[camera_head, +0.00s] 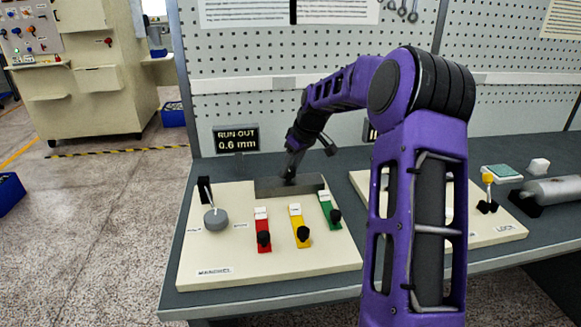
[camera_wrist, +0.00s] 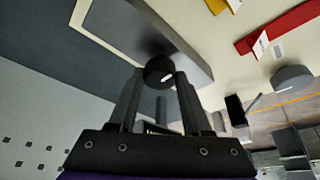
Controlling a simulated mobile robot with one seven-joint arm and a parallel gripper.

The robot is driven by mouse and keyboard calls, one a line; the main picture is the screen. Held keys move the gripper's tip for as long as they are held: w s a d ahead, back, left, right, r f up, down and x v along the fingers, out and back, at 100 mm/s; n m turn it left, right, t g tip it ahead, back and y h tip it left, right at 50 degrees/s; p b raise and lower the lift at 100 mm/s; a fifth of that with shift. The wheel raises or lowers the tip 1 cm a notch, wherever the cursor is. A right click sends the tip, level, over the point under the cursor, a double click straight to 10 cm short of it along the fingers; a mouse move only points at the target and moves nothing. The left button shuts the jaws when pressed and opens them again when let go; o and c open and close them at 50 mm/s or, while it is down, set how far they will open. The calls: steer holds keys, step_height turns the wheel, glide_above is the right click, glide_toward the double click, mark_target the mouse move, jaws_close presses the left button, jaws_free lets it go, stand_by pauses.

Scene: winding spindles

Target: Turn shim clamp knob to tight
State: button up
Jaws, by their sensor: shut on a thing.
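My gripper (camera_wrist: 159,76) is shut on a round black knob (camera_wrist: 159,68) with a pale mark on its face. The knob sits against a grey block (camera_wrist: 200,58), one fingertip on each side of it. In the head view my gripper (camera_head: 291,172) reaches down to the grey block (camera_head: 310,184) at the back of a cream panel (camera_head: 200,262). The knob itself is hard to make out there. Any tight or loose label by it cannot be read.
A sign (camera_head: 236,139) reads RUN OUT 0.6 mm. In front of the block are red (camera_head: 262,230), yellow (camera_head: 298,225) and green (camera_head: 329,212) parts with black knobs. A grey dial (camera_head: 215,219) is at the left. A pegboard (camera_head: 270,110) stands behind.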

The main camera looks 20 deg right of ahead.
jaws_close()
steer(key=shift+m, duration=0.3)
steer(key=m, duration=0.1)
steer(key=m+h, duration=0.1)
steer(key=shift+a+m+t, duration=0.2)
steer(key=shift+m+t, duration=0.1)
steer(key=shift+m, duration=0.1)
steer(key=m+h, duration=0.2)
steer(key=m, duration=0.2)
steer(key=shift+a+r+m, duration=0.1)
steer(key=shift+a+m, duration=0.05)
steer(key=shift+m, duration=0.15)
steer(key=m+h, duration=0.1)
steer(key=m, duration=0.1)
steer(key=m+g+h, duration=0.1)
steer(key=m, duration=0.2)
steer(key=shift+a+p, duration=0.1)
steer(key=shift+p, duration=0.3)
steer(key=shift+w+m+g+h+p, duration=0.1)
steer(key=shift+m+g+h+p, duration=0.25)
steer(key=shift+m, duration=0.85)
steer(key=shift+w+m+g+h+p, duration=0.15)
steer(key=shift+m+g+p, duration=0.25)
steer(key=shift+m, duration=0.8)
steer(key=shift+s, duration=0.1)
